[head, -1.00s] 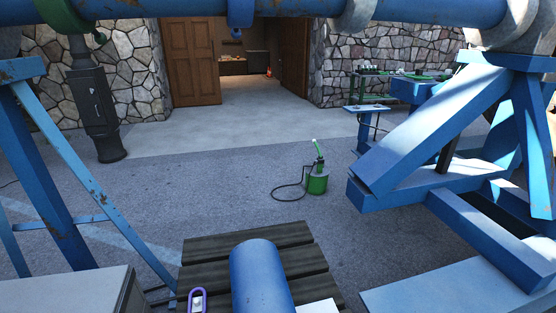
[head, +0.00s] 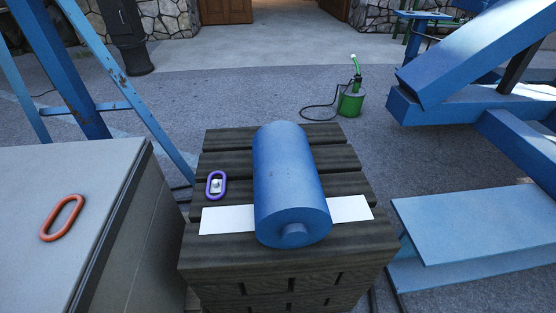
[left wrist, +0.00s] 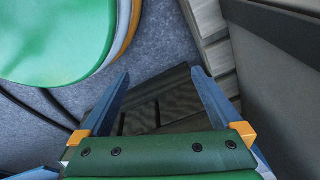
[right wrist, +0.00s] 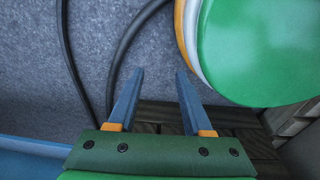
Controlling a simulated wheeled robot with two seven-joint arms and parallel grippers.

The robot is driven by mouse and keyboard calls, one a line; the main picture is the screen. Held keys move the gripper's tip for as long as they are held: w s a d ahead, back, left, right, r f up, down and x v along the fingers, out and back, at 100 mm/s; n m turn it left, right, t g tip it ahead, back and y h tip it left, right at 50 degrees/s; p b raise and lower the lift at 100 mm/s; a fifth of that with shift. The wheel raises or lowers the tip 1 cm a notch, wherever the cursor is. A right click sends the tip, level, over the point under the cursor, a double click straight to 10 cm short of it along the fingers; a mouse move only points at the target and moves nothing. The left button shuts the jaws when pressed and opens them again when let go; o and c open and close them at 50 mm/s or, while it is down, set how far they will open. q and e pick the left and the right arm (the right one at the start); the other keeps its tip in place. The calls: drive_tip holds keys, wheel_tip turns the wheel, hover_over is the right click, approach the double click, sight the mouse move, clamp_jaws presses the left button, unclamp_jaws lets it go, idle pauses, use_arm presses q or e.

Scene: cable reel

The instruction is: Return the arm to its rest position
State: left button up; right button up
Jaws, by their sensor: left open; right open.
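My left gripper (left wrist: 161,75) shows in the left wrist view with its two blue fingers spread apart and nothing between them. Dark wooden slats lie beyond its fingers. My right gripper (right wrist: 159,72) shows in the right wrist view, also open and empty, pointing over grey ground and the edge of dark wooden planks. Neither gripper shows in the head view. There, a blue cylinder (head: 285,175) lies on a slatted wooden crate (head: 220,255), across a white strip (head: 228,220). A purple oval ring (head: 209,187) lies on the crate, left of the cylinder.
A grey cabinet (head: 75,190) stands left of the crate with an orange oval ring (head: 62,218) on top. Blue steel frames (head: 470,105) stand at the right. A green canister (head: 351,101) with a dark hose stands on the ground behind. Dark cables (right wrist: 125,45) run along the ground.

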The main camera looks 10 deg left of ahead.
use_arm(q)
drive_tip(key=s+a+f+b, duration=0.1)
drive_tip(key=s+f+b, duration=0.15)
drive_tip(key=f, duration=0.25)
drive_tip(key=s+d+r+p, duration=0.1)
drive_tip(key=s+r+p, duration=0.1)
drive_tip(key=r+p, duration=1)
drive_tip(key=s+d+r+g+p, duration=0.1)
drive_tip(key=r+p, duration=1.1)
drive_tip(key=shift+s+p, duration=0.35)
use_arm(e)
wheel_tip(320, 180, up, 21)
drive_tip(key=s+a, duration=0.2)
drive_tip(key=shift+s+g, duration=0.25)
drive_tip(key=shift+g, duration=0.05)
drive_tip(key=shift+w+d+f, duration=0.1)
drive_tip(key=shift+d, duration=0.1)
